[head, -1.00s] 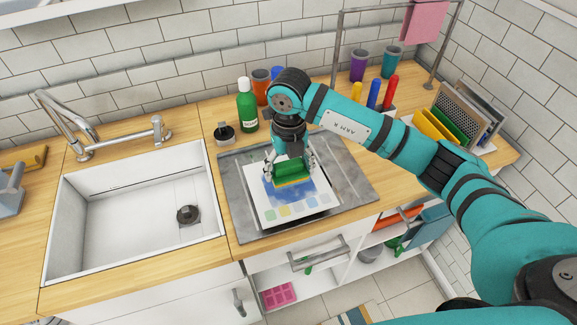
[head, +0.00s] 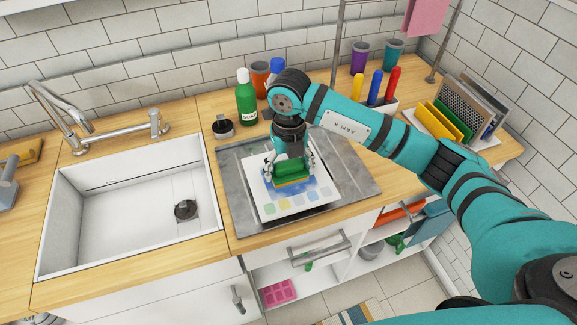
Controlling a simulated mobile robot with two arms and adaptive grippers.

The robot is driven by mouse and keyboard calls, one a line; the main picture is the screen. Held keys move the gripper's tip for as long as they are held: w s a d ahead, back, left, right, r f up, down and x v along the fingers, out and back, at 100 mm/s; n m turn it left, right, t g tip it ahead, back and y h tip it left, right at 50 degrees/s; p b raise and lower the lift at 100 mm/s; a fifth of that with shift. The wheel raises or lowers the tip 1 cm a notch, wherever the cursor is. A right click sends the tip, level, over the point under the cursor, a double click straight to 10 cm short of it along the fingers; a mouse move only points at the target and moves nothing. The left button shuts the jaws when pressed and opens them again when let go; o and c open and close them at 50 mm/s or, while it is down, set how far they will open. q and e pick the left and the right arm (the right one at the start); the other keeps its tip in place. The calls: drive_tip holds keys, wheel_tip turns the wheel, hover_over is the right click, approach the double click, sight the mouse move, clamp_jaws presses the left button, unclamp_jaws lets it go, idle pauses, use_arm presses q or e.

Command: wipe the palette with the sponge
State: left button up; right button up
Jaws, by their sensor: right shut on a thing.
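The palette (head: 269,201) is a white sheet with pale colour squares along its near edge and a light blue smear (head: 312,183) across its middle. It lies on a grey metal tray (head: 232,197) on the wooden counter. My right gripper (head: 291,171) points down over the palette, shut on the sponge (head: 293,173), which is green above and yellow below. The sponge is over the blue smear and looks to be touching the palette. My left gripper is not in view.
A white sink (head: 130,215) with a tap is left of the tray.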

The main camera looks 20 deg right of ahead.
drive_tip(key=shift+w+d+b, duration=0.65)
drive_tip(key=shift+w+d, duration=0.2)
drive_tip(key=shift+d, duration=0.05)
drive_tip(key=shift+w+d+b, duration=0.5)
drive_tip(key=shift+w+d, duration=0.55)
drive_tip(key=shift+d, duration=0.05)
drive_tip(key=shift+s+a, duration=0.2)
drive_tip(key=shift+a, duration=3.9)
drive_tip(key=shift+s, duration=0.15)
drive_tip(key=shift+s+d, duration=0.15)
drive_tip(key=shift+s, duration=1.55)
